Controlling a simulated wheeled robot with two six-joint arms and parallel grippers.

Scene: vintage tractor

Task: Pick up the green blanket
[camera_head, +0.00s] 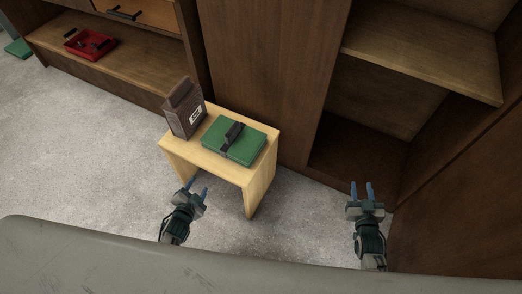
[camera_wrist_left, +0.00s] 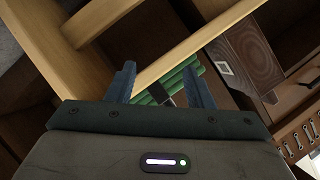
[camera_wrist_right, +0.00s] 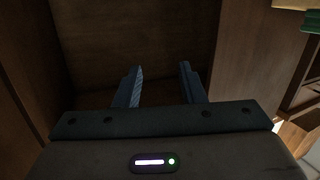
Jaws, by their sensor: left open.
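The green blanket (camera_head: 248,145) is folded flat with a dark strap across it. It lies on a small light-wood stool (camera_head: 187,153). In the left wrist view, folded green layers of the blanket (camera_wrist_left: 181,80) show partly behind the stool's edge and a finger. My left gripper (camera_head: 197,189) is open and empty, in front of the stool and apart from the blanket. My right gripper (camera_head: 361,190) is open and empty, well to the right of the stool, before the dark wooden shelving.
A brown box-shaped container (camera_head: 184,110) with a pale label stands left of the blanket on the stool. A red tray (camera_head: 90,44) sits on a shelf at upper left. Dark wooden cabinets (camera_head: 262,60) rise behind. Grey floor (camera_head: 90,150) is clear at left.

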